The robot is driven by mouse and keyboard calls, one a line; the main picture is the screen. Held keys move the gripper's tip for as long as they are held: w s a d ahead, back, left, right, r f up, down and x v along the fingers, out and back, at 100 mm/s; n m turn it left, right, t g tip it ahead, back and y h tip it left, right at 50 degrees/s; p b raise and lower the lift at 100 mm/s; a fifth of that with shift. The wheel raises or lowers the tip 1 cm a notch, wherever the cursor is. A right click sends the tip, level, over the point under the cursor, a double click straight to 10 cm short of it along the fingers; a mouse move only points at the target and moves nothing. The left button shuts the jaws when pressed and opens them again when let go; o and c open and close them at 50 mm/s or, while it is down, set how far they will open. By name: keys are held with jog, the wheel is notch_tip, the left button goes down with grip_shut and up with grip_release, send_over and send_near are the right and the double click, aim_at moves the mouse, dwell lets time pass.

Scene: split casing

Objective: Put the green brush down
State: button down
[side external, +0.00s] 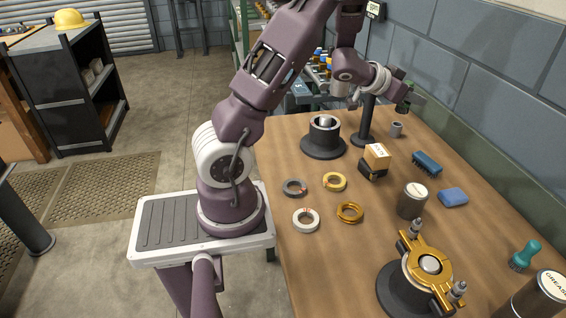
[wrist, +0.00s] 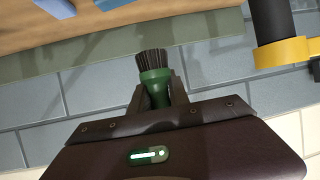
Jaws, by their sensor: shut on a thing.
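The green brush (wrist: 155,84) has a green body and dark bristles. My gripper (wrist: 158,96) is shut on its green body in the wrist view, with the bristles pointing out past the fingertips. In the side view my gripper (side external: 400,92) is raised over the far right part of the wooden table (side external: 335,255), close to the wall. A dark green part of the brush (side external: 405,104) shows there, mostly small and partly hidden by my gripper. The brush appears to be held up clear of the table top.
A dark post (side external: 367,118) and a small grey cup (side external: 396,129) stand near my gripper. A blue block brush (side external: 427,163), blue sponge (side external: 453,197), boxes (side external: 376,157), grey can (side external: 412,201), several rings (side external: 334,182) and a gold-clamped casing (side external: 428,264) occupy the table.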

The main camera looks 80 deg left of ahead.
jog(key=s+a+r+n+g+y, duration=0.3)
jog(key=a+r+n+y, duration=0.4)
jog(key=a+r, duration=0.6)
jog(key=s+a+f+n+g+y, duration=0.3)
jog(key=s+a+n+g, duration=0.35)
jog(key=s, duration=0.55)
jog(key=n+g, duration=0.8)
jog(key=g, duration=0.1)
send_over(277, 158)
notch_tip(277, 158, down, 27)
jog(key=shift+s+a+r, duration=0.1)
jog(key=shift+f+n, duration=0.25)
jog(key=shift+f, duration=0.3)
jog(key=c, duration=1.2)
grip_release()
jog(key=shift+c, duration=0.2)
